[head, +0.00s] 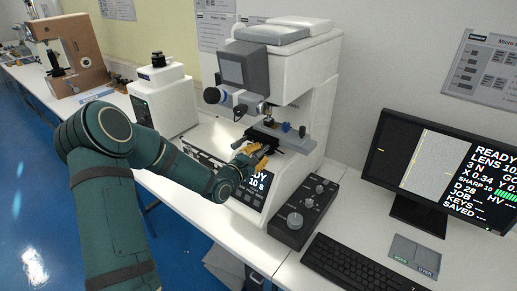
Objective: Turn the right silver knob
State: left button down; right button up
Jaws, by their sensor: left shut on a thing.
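The white hardness tester (312,110) stands on the bench, with a dark specimen stage (285,138) under its head. My left gripper (255,157), with orange-yellow fingers, is at the front of this stage. It is shut on a small part there, probably a knob, which the fingers mostly hide. I cannot tell clearly which knob it is. My right gripper is not in view.
A monitor (440,165), a keyboard (355,268) and a small grey pad (414,255) are at the right. A smaller white machine (165,98) and a brown tester (72,58) stand farther left. The tester's display (250,190) is below my wrist.

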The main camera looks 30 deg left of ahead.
pick_arm(q)
jog(key=n+p, duration=0.2)
jog(key=n, duration=0.2)
jog(key=shift+a+r+n+p, duration=0.1)
jog(key=shift+n+p, duration=0.2)
jog(key=shift+p, duration=0.1)
jog(key=shift+n+p, duration=0.8)
jog(key=shift+n, duration=0.8)
jog(key=shift+n, duration=0.3)
jog(key=c, duration=0.8)
grip_release()
jog(key=shift+f, duration=0.2)
jog(key=shift+o, duration=0.2)
jog(key=s, duration=1.2)
jog(key=shift+a, duration=0.35)
